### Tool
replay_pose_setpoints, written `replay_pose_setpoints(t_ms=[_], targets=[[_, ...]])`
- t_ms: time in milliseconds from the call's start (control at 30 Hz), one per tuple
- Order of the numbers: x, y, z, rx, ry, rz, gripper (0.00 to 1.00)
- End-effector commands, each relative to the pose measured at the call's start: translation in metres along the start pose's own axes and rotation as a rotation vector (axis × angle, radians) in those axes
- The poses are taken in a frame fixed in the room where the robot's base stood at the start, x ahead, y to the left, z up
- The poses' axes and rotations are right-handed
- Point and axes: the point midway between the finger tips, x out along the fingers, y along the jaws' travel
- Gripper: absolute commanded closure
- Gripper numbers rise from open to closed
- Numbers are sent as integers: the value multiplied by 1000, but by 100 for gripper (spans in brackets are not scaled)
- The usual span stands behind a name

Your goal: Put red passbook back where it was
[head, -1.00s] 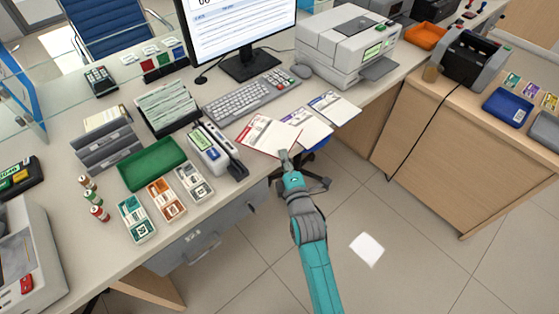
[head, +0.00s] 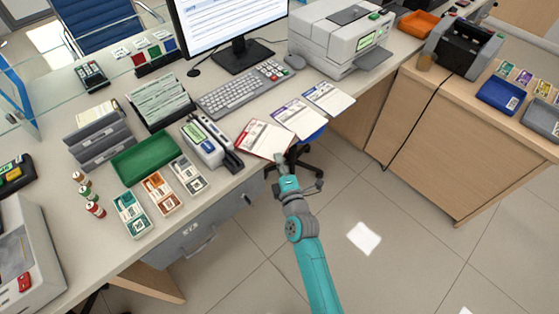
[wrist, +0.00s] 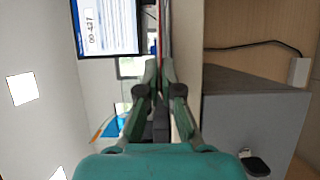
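The red passbook (head: 265,140), white with red edging, is at the counter's front edge, left of the purple-marked passbook (head: 298,118). My gripper (head: 281,158) is at its front corner, reaching in from the floor side. In the wrist view my gripper (wrist: 160,70) has its fingertips close together, with the thin red passbook edge (wrist: 166,25) running between them, so it appears shut on the passbook. Whether the passbook lies flat on the counter or slightly above it, I cannot tell. The blue-marked passbook (head: 328,98) lies farther right.
A scanner-like device (head: 203,145) stands close to the left of the red passbook. The keyboard (head: 243,88) lies behind it and the printer (head: 340,38) stands to the back right. A green tray (head: 145,157) is farther left. A chair base is below the edge.

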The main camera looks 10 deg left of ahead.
Motion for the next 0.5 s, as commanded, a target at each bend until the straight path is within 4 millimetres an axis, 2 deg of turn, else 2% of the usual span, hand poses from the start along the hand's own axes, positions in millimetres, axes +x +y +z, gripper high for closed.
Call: replay_pose_setpoints(t_ms=[67, 200, 500], targets=[[0, 0, 0, 0, 0, 0, 100], [0, 0, 0, 0, 0, 0, 69], [0, 0, 0, 0, 0, 0, 69]])
